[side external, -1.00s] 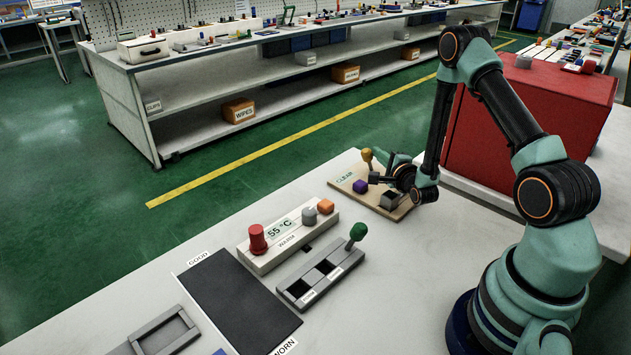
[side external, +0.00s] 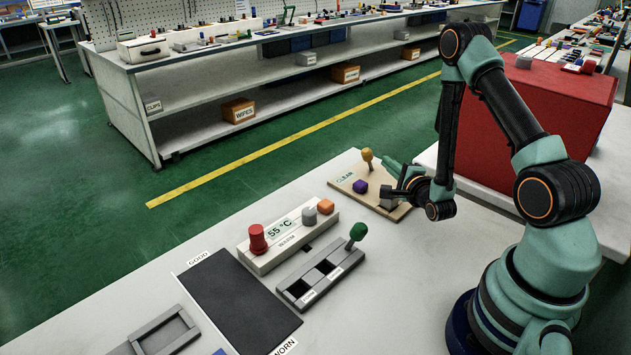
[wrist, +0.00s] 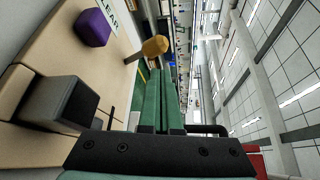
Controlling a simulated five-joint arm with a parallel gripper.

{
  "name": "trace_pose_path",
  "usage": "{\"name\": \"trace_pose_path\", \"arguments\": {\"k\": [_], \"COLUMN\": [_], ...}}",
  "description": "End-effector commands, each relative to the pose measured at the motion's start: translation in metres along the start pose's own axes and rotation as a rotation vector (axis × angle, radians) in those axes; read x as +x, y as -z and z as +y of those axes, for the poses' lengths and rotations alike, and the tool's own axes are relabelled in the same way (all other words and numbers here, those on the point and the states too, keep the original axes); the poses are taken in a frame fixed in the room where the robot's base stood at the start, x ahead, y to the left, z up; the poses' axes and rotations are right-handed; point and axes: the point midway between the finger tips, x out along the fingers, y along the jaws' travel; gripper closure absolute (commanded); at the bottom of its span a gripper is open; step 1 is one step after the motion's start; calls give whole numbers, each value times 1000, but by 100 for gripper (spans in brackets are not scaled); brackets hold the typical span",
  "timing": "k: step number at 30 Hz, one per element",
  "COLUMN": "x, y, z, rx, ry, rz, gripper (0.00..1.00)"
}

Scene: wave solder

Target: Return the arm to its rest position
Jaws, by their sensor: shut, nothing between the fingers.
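My gripper (side external: 392,172) is above the right side of the wooden board marked CLEAR (side external: 346,184). Its fingers (wrist: 163,103) are together and empty in the wrist view. A lever with a yellow knob (side external: 367,154) stands at the board's far edge; the knob also shows in the wrist view (wrist: 155,46), close to the fingers. A purple block (side external: 360,187) lies on the board, also seen in the wrist view (wrist: 92,27). A grey block (wrist: 60,102) on the board is partly hidden behind my gripper in the side view.
A warmer box (side external: 285,240) reading 55 °C carries a red knob (side external: 258,238), a grey button and an orange button. A grey two-slot holder (side external: 318,280) has a green-knobbed lever (side external: 357,232). A black mat (side external: 235,300) lies left. A red box (side external: 540,120) stands behind my arm.

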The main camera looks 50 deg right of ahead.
Motion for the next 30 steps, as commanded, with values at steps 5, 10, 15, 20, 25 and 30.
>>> {"name": "trace_pose_path", "arguments": {"k": [5,10,15,20,25,30], "x": [-12,-1,15,15,0,-29], "y": [0,-17,-51,-84,-118,-146], "z": [-2,-11,-28,-44,-62,-81], "rx": [-7,-116,-345,-577,-826,-1076], "ry": [0,-49,-157,-260,-354,-429], "rz": [0,-25,-87,-171,-285,-423], "gripper": [100,100,100,100,100,100]}}
